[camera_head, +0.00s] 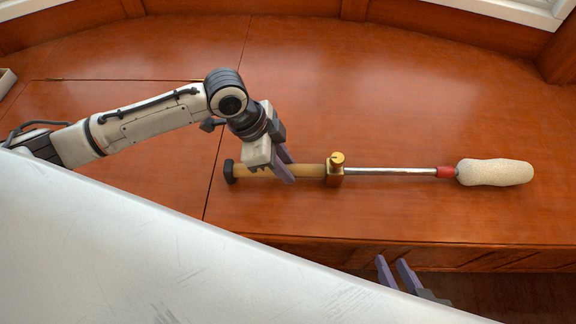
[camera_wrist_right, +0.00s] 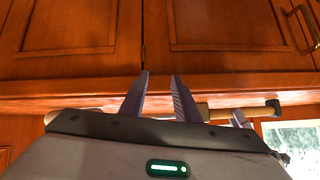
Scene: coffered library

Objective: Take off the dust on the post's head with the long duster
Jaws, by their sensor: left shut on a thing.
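The long duster lies across the wooden surface in the head view, with a wooden handle (camera_head: 308,170), a black end cap, a brass collar with a knob (camera_head: 337,158), a thin metal rod (camera_head: 390,171), a red ferrule and a pale fluffy head (camera_head: 495,172) at the right. My left gripper (camera_head: 285,172) is shut on the wooden handle, between end cap and collar. In the right wrist view part of the handle (camera_wrist_right: 225,112) shows behind my right gripper's fingers. My right gripper (camera_head: 393,268) is open and empty, below the surface's front edge; it also shows in the right wrist view (camera_wrist_right: 158,95). I see no post.
The reddish wooden surface (camera_head: 420,120) is broad and clear around the duster. Its front edge (camera_head: 400,245) runs between the duster and my right gripper. Wooden panels (camera_wrist_right: 75,35) fill the upper right wrist view. A small pale object (camera_head: 6,78) shows at the far left edge.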

